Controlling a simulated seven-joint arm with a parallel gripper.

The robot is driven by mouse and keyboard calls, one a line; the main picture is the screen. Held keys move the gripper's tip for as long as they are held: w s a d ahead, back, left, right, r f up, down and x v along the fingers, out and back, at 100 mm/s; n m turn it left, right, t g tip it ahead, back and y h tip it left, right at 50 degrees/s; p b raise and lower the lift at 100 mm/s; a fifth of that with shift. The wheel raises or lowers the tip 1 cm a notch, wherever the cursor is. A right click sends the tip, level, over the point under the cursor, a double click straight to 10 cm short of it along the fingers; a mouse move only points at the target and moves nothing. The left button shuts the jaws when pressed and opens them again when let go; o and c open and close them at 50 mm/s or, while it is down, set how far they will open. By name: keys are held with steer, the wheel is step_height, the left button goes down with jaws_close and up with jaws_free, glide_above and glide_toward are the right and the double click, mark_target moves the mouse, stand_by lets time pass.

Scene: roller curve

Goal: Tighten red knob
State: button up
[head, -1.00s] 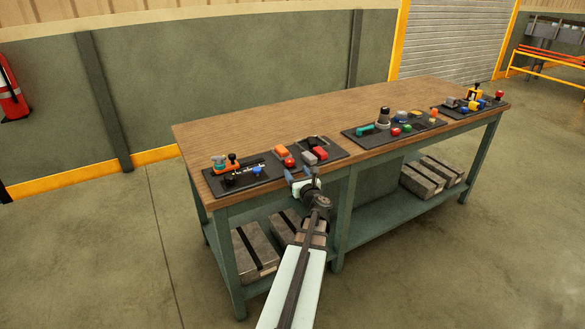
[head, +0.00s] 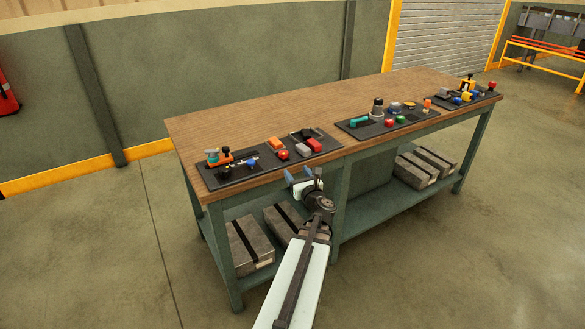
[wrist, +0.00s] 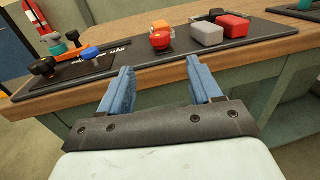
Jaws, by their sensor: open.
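A round red knob (head: 283,155) stands on a black panel (head: 262,161) near the bench's front edge. In the wrist view the red knob (wrist: 160,40) is beyond my fingertips, roughly centred between them. My gripper (head: 299,175) is in front of the bench edge, its two blue fingers apart and empty. It also shows in the wrist view (wrist: 160,70). The fingers do not touch the knob.
On the near panel, a red block (head: 314,145), a grey block (wrist: 206,35) and an orange block (head: 276,143) are close to the knob. Black and blue knobs are to its left. The wooden bench top (head: 300,104) behind is clear. Grey boxes sit on the lower shelf.

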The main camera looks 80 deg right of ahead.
mark_target(285, 155)
steer(key=x, duration=1.3)
steer(key=shift+w+d+r, duration=0.2)
steer(key=shift+w+d, duration=0.1)
steer(key=c, duration=1)
steer(key=shift+g, duration=0.3)
